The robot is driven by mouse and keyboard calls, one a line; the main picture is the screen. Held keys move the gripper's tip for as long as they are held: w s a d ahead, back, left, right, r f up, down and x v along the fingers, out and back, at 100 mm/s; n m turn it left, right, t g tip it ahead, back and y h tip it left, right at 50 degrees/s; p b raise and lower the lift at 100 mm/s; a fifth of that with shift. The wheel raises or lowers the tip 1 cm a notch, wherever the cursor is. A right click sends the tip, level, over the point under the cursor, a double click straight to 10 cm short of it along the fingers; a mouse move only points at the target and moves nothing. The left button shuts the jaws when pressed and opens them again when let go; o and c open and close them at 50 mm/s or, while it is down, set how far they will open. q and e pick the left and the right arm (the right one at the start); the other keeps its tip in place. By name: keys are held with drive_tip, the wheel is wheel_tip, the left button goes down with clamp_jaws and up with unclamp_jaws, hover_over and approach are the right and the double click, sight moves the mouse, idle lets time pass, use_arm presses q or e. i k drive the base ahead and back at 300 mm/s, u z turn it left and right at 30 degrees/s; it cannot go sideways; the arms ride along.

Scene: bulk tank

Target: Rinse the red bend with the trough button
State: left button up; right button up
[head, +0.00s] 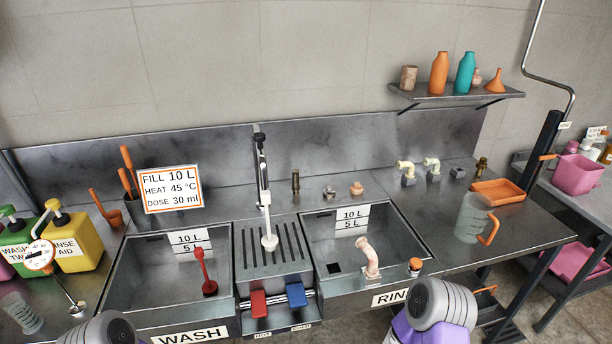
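An orange-red capped button (415,265) sits on the trough's front rim, just right of that piece. Two cream bends (405,169) stand on the counter at the back right. Neither gripper is in view; only grey and purple parts of my arms show at the bottom edge, the right one close in front of the rinse trough.
Between the troughs are a spray tap (267,215), a red block (258,303) and a blue block (296,294). A clear jug (471,220) and orange tray (497,191) stand right.

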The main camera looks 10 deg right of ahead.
sight(416, 263)
drive_tip(key=z, duration=1.2)
